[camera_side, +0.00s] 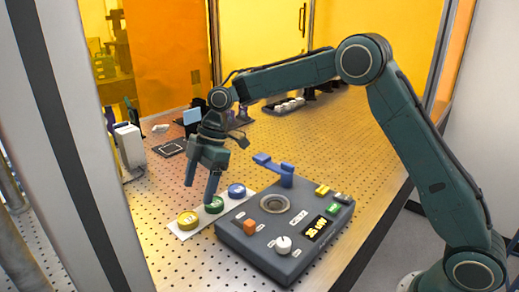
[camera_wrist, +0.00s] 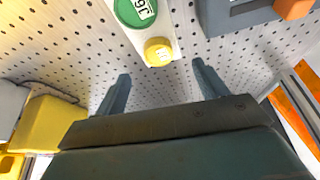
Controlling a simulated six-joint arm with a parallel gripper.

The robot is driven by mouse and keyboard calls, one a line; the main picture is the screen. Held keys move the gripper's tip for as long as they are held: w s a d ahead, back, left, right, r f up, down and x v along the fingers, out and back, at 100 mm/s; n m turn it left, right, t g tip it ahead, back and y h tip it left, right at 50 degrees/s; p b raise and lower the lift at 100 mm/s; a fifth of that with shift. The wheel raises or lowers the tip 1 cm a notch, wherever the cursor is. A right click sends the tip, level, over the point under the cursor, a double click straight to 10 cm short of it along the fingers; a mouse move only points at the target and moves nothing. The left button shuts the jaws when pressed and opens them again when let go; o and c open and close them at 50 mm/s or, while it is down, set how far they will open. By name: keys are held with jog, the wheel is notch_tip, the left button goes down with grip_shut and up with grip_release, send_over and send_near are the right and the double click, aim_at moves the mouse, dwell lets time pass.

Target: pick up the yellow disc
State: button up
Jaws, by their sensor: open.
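The yellow disc (camera_side: 188,220) sits at the near left end of a white strip (camera_side: 178,232) on the perforated table. In the wrist view the yellow disc (camera_wrist: 158,51) is ahead of the fingers, between their lines and apart from them. My gripper (camera_side: 201,193) is open and empty, above the strip; its fingers also show in the wrist view (camera_wrist: 162,82). In the side view one finger overlaps the green disc (camera_side: 214,206); I cannot tell whether it touches. The green disc also shows in the wrist view (camera_wrist: 134,10).
A blue disc (camera_side: 237,190) sits at the strip's far end.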

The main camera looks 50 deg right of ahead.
aim_at(189, 216)
jog(key=shift+x, duration=1.15)
jog(key=shift+f, duration=0.1)
jog(key=shift+w+x, duration=0.15)
jog(key=shift+x, duration=1.1)
jog(key=shift+w+x, duration=0.15)
jog(key=shift+x, duration=1.1)
jog(key=shift+a, duration=0.1)
jog(key=c, duration=1.1)
